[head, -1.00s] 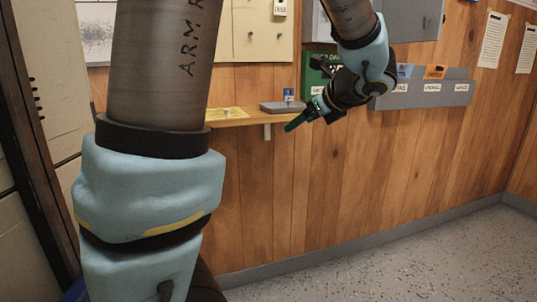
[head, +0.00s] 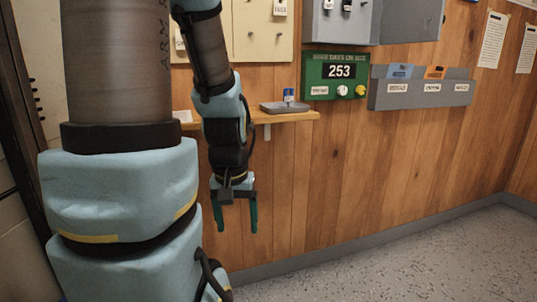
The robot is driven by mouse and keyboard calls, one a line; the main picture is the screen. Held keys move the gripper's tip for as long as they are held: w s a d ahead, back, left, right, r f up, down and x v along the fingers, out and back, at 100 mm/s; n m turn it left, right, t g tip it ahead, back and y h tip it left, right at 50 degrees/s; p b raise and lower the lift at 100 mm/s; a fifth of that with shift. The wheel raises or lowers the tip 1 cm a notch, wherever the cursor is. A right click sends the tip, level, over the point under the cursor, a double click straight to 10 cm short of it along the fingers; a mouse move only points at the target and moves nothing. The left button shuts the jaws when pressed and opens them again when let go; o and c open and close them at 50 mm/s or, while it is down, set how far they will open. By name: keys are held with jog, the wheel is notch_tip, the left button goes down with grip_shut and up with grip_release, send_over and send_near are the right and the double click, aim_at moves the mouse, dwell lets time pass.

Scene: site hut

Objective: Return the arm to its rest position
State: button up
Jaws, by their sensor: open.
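My gripper (head: 236,222) hangs at the end of my arm (head: 225,125), left of centre in the head view. Its two dark green fingers point down and stand apart, with nothing between them. It is in front of the wood-panelled wall, below the level of the small shelf. My upper arm fills much of the left side and hides what is behind it.
A wooden shelf (head: 300,117) on the wall holds a grey tray (head: 272,108) with a small blue and white item (head: 289,96). A green box reading 253 (head: 336,75) and a grey card rack (head: 420,97) hang right. The floor (head: 440,255) at right is clear.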

notch_tip(320, 180, up, 20)
jog(key=p, duration=1.9)
jog(key=shift+r, duration=0.2)
